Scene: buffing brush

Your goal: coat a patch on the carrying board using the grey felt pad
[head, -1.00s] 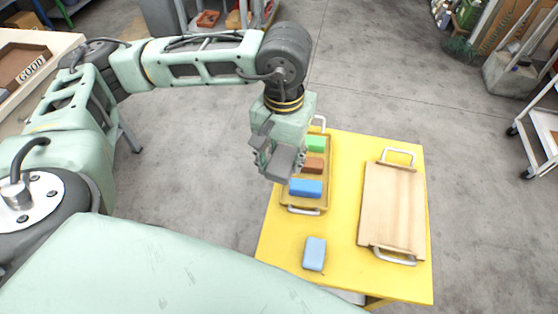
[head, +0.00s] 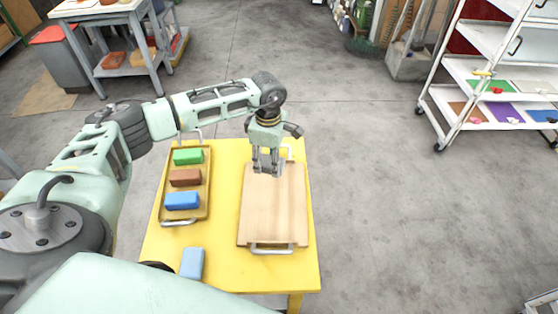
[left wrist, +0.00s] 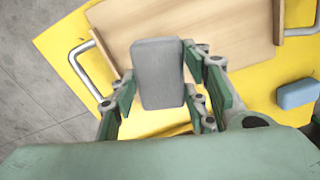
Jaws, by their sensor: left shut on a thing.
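The carrying board (head: 272,215) is pale wood with metal handles and lies on the right part of the yellow table. It also shows in the left wrist view (left wrist: 225,32). My left gripper (head: 266,172) is over the board's far end, fingers pointing down. It is shut on the grey felt pad (left wrist: 158,72), which sits between the fingers in the left wrist view. In the head view the fingers mostly hide the pad. I cannot tell whether the pad touches the board. My right gripper is in neither view.
A tray (head: 165,213) left of the board holds green (head: 188,157), brown (head: 186,178) and blue (head: 182,201) blocks. A light blue block (head: 192,263) lies near the front of the yellow table (head: 225,255). A white shelf cart (head: 480,100) stands at the right.

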